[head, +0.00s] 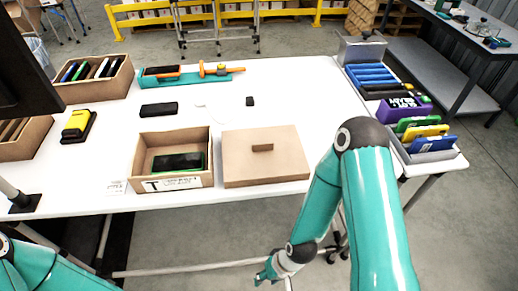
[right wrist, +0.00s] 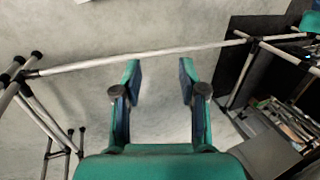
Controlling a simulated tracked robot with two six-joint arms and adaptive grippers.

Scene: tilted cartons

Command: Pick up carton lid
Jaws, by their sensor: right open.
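The carton lid (head: 240,172), a flat brown square with a small block handle (head: 262,147) on top, lies on the white table near its front edge. Directly left of it stands the open carton (head: 143,160) with a white label, holding a dark phone-like device (head: 178,161). My right gripper (head: 264,277) is low in front of the table, well apart from the lid. In the right wrist view its fingers (right wrist: 159,78) are spread with nothing between them, over the floor and a metal rail. Of my left arm only teal links show at bottom left; its gripper is out of view.
A teal tray (head: 205,76) with orange tools lies at the back. A box of devices (head: 85,95) and a yellow-black device (head: 78,125) are at left. Bins with blue, green and yellow items (head: 425,131) line the right edge. The table (head: 262,104) behind the lid is mostly clear.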

